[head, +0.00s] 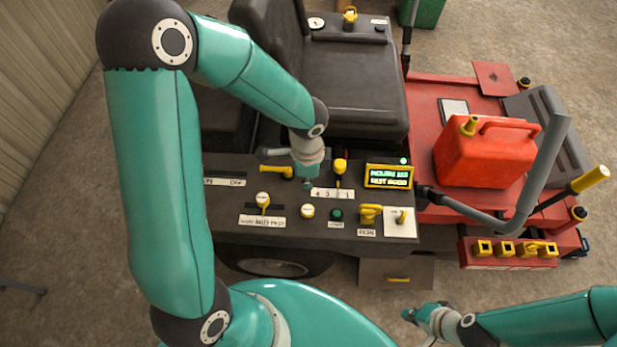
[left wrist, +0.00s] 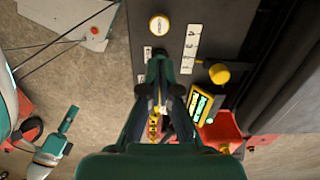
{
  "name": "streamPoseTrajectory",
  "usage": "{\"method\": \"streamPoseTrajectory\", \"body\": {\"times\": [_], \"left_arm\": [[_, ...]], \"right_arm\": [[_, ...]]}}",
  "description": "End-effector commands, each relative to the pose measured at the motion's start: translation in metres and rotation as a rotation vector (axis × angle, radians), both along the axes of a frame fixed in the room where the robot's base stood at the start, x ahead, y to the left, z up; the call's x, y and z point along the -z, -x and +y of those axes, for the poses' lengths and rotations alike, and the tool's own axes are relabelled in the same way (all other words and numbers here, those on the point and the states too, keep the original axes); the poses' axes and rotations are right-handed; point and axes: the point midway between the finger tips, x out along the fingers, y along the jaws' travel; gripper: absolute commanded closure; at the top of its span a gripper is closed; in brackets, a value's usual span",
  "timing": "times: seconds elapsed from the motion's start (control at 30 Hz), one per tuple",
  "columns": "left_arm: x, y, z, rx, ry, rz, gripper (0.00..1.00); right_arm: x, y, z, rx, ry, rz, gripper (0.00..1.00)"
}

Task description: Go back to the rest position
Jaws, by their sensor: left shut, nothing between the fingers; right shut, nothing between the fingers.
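My left gripper (head: 309,184) is shut and empty. It points down over the dark control panel (head: 235,228) of a machine, close to a white numbered label (head: 342,194). I cannot tell whether its tips touch the panel. In the left wrist view the closed fingers of my left gripper (left wrist: 160,62) reach over the panel, with a yellow-topped knob (left wrist: 159,25) beyond them. My right gripper (head: 412,315) is low at the bottom right, in front of the machine and clear of it. It is shut and empty; it also shows in the left wrist view (left wrist: 69,118).
Beside my left gripper stand a yellow lever (head: 276,171), a yellow-knobbed lever (head: 340,167) and a lit display (head: 388,177). A black seat (head: 355,90) is behind. A red fuel can (head: 485,150) and a grey bent bar (head: 541,165) are to the right. Bare floor lies in front.

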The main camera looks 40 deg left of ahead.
Motion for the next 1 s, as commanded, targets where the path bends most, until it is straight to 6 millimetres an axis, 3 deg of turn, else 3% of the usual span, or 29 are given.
{"method": "streamPoseTrajectory", "body": {"times": [0.47, 0.63, 0.77, 0.87, 1.0], "left_arm": [[0.000, -0.001, -0.001, 0.001, 0.000, 0.000, 1.00], [0.018, 0.010, -0.002, 0.005, 0.004, 0.053, 1.00], [0.053, 0.045, -0.016, -0.002, 0.036, 0.182, 1.00], [0.086, 0.081, -0.046, -0.093, 0.121, 0.282, 1.00], [0.127, 0.127, -0.102, -0.433, 0.253, 0.372, 1.00]], "right_arm": [[0.000, 0.000, 0.000, 0.000, 0.000, 0.000, 1.00], [0.000, 0.000, 0.000, 0.000, 0.000, 0.000, 1.00], [0.000, 0.000, 0.000, 0.000, 0.000, 0.000, 1.00], [0.000, 0.000, 0.000, 0.000, 0.000, 0.000, 1.00], [0.000, 0.000, 0.000, 0.000, 0.000, 0.000, 1.00]]}}
